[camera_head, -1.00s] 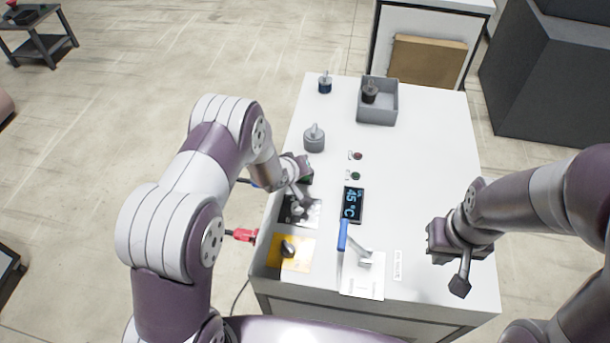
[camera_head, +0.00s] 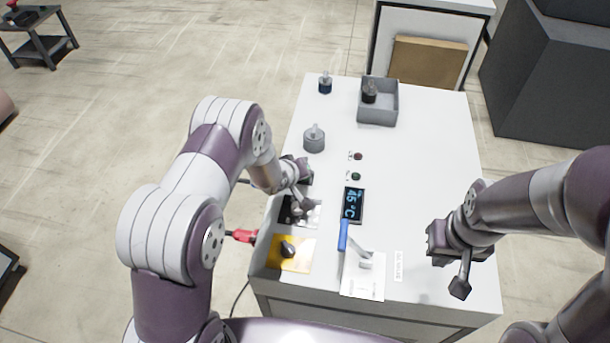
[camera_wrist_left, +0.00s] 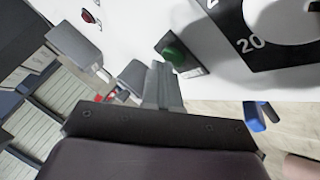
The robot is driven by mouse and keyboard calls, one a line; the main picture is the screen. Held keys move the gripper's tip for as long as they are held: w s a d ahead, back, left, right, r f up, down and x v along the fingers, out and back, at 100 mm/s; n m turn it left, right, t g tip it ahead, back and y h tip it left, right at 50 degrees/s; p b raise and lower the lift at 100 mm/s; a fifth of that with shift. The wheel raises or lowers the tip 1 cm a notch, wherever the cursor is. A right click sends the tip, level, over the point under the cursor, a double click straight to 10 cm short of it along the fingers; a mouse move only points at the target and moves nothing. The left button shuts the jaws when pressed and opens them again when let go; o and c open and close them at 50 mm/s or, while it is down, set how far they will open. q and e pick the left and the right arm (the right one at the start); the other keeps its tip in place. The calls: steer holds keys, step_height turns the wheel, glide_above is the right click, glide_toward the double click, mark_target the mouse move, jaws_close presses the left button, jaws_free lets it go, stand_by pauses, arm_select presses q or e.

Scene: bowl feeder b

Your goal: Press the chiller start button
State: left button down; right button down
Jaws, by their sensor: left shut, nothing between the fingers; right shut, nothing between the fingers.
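A green button (camera_wrist_left: 173,52) on a small labelled plate shows in the left wrist view, beside a black dial panel (camera_wrist_left: 255,52) with white numbers. My left gripper (camera_head: 307,205) is shut and empty, low over the black dial panel (camera_head: 288,212) in the head view. It hides the green button there. In the left wrist view its grey finger (camera_wrist_left: 163,85) lies close to the button's plate; I cannot tell whether they touch. My right gripper (camera_head: 460,286) is shut and empty over the right side of the white cabinet top (camera_head: 420,140).
A temperature display (camera_head: 353,204) reads 45°C. Small red (camera_head: 358,156) and green (camera_head: 356,176) round fittings sit behind it. A blue-handled lever (camera_head: 344,235), a yellow panel with a black knob (camera_head: 288,250), a grey knobbed piece (camera_head: 314,140) and a grey tray (camera_head: 377,115) stand around.

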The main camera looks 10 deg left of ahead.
arm_select(q)
steer(key=shift+f, duration=0.15)
steer(key=shift+r+p, duration=0.65)
steer(key=shift+r, duration=0.2)
step_height(320, 180, up, 5)
steer(key=p, duration=0.4)
stand_by(0.4)
stand_by(0.5)
